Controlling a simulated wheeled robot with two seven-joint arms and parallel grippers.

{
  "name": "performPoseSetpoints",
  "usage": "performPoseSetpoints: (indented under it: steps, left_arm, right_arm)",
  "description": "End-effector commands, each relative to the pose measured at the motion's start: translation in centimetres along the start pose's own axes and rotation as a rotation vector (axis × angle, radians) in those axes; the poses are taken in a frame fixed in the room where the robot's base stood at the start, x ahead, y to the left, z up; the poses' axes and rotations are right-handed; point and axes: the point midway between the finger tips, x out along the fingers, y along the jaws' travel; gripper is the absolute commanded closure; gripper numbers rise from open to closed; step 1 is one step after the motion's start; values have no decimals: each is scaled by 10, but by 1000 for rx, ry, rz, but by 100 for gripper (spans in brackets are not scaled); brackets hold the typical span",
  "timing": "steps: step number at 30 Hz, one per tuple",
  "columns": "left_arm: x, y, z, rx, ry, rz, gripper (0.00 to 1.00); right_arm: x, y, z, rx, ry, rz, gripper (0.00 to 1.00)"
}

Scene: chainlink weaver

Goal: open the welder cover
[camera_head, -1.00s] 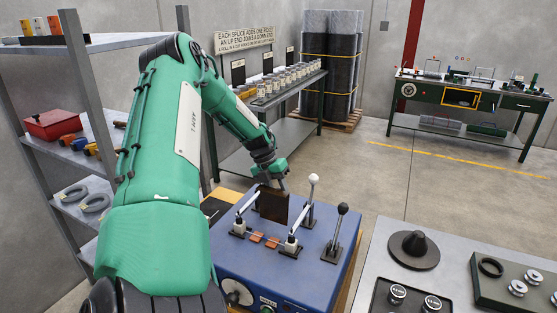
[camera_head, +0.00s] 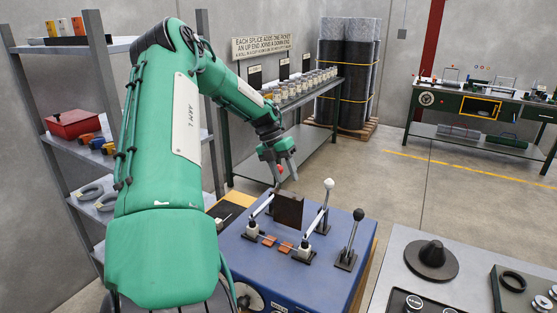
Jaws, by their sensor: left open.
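The welder (camera_head: 300,275) is a blue box at the bottom middle, with levers and clamps on top. Its cover (camera_head: 288,210) looks like the dark brown plate standing upright between the clamps near the far edge of the top. My left gripper (camera_head: 286,177) is open and empty, just above and behind the plate and apart from it. A small red spot shows between its fingers; I cannot tell what it is. Two copper-coloured pieces (camera_head: 277,243) lie on the welder top in front of the plate. My right gripper is not in view.
A white-knobbed lever (camera_head: 327,190) and a black-knobbed lever (camera_head: 357,218) rise at the welder's right. A shelf rack (camera_head: 85,45) stands at the left, close to my left arm.

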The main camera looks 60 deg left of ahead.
Motion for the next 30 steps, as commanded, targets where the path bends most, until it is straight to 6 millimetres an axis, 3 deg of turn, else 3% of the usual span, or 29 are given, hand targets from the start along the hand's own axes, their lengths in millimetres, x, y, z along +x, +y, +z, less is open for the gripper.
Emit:
performPoseSetpoints:
  steps: [6,12,30]
  left_arm:
    - [-35,1,1,0,-4,-1,55]
    - [-54,1,1,0,-1,1,55]
    - [-56,1,0,-1,0,0,55]
  right_arm:
    - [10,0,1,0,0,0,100]
    - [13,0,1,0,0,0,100]
    - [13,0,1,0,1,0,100]
